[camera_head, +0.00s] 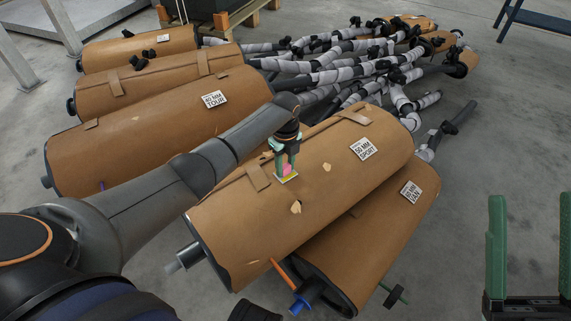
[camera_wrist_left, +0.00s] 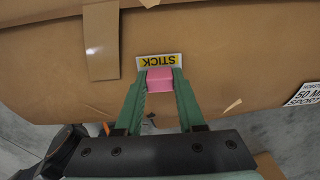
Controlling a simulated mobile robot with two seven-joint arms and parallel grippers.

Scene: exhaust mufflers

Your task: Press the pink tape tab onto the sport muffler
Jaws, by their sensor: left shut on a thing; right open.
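The sport muffler (camera_head: 335,180) is a brown-wrapped cylinder with a "50 MM SPORT" label (camera_head: 364,148); it also fills the left wrist view (camera_wrist_left: 220,40). A white and yellow "STICK" marker (camera_wrist_left: 158,60) lies on its surface. My left gripper (camera_head: 287,170) is shut on the pink tape tab (camera_wrist_left: 160,79). The tab is at the marker's edge in the left wrist view, and it also shows in the head view (camera_head: 287,169). I cannot tell whether the tab touches the wrap. My right gripper (camera_head: 528,250) is open and empty at the right edge, away from the mufflers.
A muffler labelled "40 MM TOUR" (camera_head: 150,130) lies behind on the left. Another labelled muffler (camera_head: 375,235) lies against the sport muffler's front right. Grey-wrapped pipes (camera_head: 340,70) spread behind. The concrete floor (camera_head: 475,170) at right is mostly clear.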

